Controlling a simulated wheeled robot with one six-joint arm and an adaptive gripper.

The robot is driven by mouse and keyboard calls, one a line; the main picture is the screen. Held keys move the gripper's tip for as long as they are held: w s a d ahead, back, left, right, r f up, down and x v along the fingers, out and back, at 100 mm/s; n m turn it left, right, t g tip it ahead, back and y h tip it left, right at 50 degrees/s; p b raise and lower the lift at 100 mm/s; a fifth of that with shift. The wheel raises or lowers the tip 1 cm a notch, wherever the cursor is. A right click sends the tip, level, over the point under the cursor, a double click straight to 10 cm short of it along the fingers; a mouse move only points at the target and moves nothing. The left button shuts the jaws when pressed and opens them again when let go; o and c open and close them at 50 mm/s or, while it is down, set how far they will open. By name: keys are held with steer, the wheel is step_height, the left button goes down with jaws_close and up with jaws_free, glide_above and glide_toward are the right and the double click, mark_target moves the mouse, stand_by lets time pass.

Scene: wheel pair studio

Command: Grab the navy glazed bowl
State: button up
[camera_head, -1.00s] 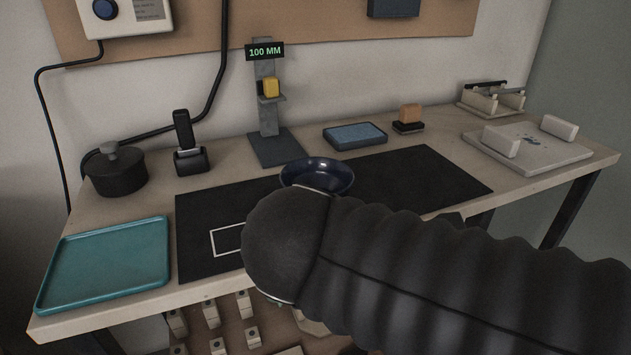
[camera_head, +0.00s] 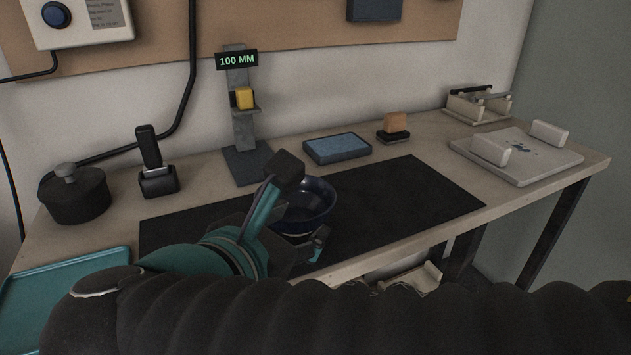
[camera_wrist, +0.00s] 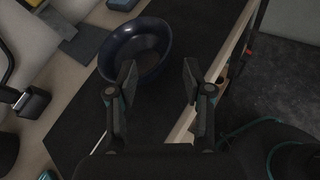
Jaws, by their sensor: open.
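The navy glazed bowl (camera_head: 309,200) stands upright on the black mat in the head view, partly hidden by my gripper. My gripper (camera_head: 303,208) is at the bowl's left and near side, one finger up at the rim and the other low near the table's front edge. In the wrist view the bowl (camera_wrist: 136,48) lies ahead and to the left of my open gripper (camera_wrist: 158,80). The left finger overlaps the bowl's near rim in the picture, and the right finger is over the mat beside it. Nothing is between the fingers; contact with the rim is unclear.
The black mat (camera_head: 420,190) is clear right of the bowl. A dark lidded pot (camera_head: 75,197) and a teal tray (camera_head: 60,285) are at left, a pale board (camera_head: 515,160) at right.

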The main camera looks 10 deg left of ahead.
mark_target(296, 209)
steer(key=shift+x, duration=4.85)
steer(key=shift+d+r, duration=0.1)
steer(key=shift+d, duration=0.1)
jaws_close()
